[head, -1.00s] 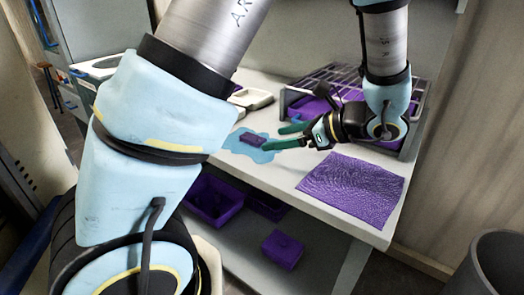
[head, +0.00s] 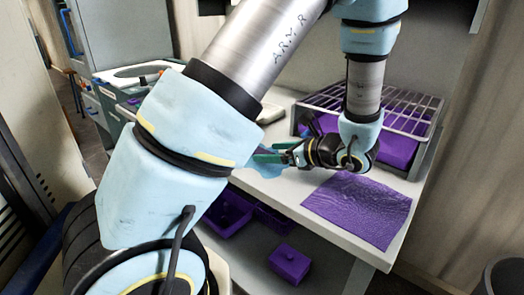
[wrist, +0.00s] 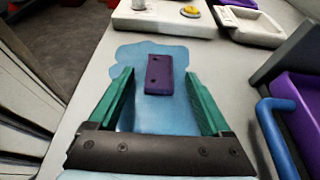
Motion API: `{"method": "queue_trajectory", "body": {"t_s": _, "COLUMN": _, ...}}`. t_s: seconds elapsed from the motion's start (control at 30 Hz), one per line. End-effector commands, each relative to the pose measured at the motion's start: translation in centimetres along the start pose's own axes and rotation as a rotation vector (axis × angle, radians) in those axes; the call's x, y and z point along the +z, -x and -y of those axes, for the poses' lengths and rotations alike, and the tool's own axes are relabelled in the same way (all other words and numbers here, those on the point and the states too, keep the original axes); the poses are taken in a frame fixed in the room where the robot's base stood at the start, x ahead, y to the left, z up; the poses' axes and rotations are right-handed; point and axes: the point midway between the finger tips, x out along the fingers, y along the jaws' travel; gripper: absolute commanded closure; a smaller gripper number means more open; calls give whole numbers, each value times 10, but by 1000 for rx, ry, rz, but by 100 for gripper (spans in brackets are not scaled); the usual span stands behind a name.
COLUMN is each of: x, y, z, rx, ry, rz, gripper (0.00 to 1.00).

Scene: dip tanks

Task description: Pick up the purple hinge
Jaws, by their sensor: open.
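The purple hinge (wrist: 159,75) is a small flat dark purple block with holes. It lies on a light blue patch (wrist: 155,118) on the white table in the wrist view. My gripper (wrist: 158,82) is open, with a green finger on either side of the hinge and a gap on both sides. In the head view my gripper (head: 279,151) is low over the table. The hinge is hidden behind my arm there, and only part of the blue patch (head: 264,168) shows.
A wire rack (head: 385,105) over a purple bin (head: 390,148) stands right of my gripper. A wrinkled purple cloth (head: 358,207) lies at the table's front right. In the wrist view a white tray (wrist: 245,27) and a white board (wrist: 165,22) lie beyond the hinge.

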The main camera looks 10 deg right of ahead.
Motion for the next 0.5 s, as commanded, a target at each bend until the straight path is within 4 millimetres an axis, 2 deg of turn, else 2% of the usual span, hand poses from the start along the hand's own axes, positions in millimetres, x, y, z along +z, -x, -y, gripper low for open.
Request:
{"method": "queue_trajectory", "body": {"t_s": 0.1, "x": 0, "y": -8, "z": 0, "rx": 1, "ry": -1, "rz": 0, "gripper": 18}}
{"method": "queue_trajectory", "body": {"t_s": 0.33, "x": 0, "y": -10, "z": 0, "rx": -1, "ry": 0, "rz": -1, "gripper": 18}}
{"method": "queue_trajectory", "body": {"t_s": 0.5, "x": 0, "y": -9, "z": 0, "rx": -1, "ry": 0, "rz": -1, "gripper": 37}}
